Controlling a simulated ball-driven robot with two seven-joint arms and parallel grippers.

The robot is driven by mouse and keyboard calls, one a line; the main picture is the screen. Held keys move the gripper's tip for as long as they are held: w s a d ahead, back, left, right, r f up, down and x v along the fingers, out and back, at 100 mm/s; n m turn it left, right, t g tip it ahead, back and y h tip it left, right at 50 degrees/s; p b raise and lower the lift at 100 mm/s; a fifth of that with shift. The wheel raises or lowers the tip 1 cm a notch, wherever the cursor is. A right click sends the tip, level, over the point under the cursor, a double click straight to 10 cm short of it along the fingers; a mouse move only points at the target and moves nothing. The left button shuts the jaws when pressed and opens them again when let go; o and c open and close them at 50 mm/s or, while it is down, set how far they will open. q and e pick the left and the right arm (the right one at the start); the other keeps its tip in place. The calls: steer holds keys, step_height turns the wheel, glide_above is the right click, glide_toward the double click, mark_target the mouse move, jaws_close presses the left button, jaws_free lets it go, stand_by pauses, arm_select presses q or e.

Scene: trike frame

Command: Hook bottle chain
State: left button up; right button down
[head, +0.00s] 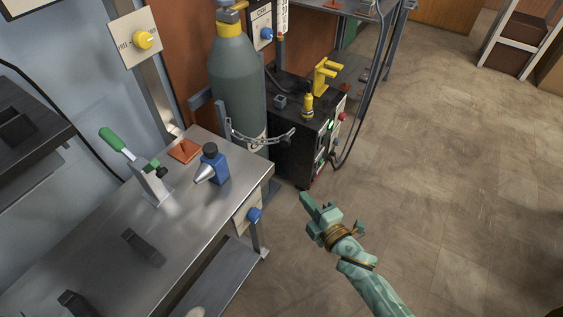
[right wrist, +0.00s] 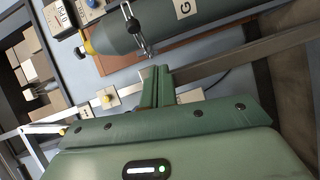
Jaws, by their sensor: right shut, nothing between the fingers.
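The grey-green gas bottle (head: 236,85) stands upright behind the workbench, in a bracket (head: 196,104). The metal chain (head: 255,139) runs across the lower front of the bottle. Its right end reaches a dark piece (head: 289,134) beside the black machine; I cannot tell whether it is fastened there. My right gripper (head: 306,199) is shut and empty, apart from the chain, over the floor right of the bench. In the right wrist view, the shut fingers (right wrist: 158,76) point toward the bottle (right wrist: 185,22), and a shiny metal piece (right wrist: 132,20) crosses it. My left gripper is not in view.
The metal workbench (head: 130,255) holds a green-handled clamp (head: 145,170), a blue tool (head: 213,165) and dark blocks. The black machine (head: 298,150) with a yellow handle (head: 325,76) stands right of the bottle. The floor (head: 440,170) to the right is clear.

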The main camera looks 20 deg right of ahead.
mark_target(280, 143)
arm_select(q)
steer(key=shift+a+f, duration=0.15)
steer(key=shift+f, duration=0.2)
arm_select(e)
steer(key=w+r, duration=0.1)
steer(key=r+n+t, duration=0.1)
steer(key=r, duration=0.1)
steer(key=shift+w+n, duration=0.3)
steer(key=shift+w, duration=0.05)
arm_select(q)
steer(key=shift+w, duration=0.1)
arm_select(e)
steer(key=shift+f, duration=0.1)
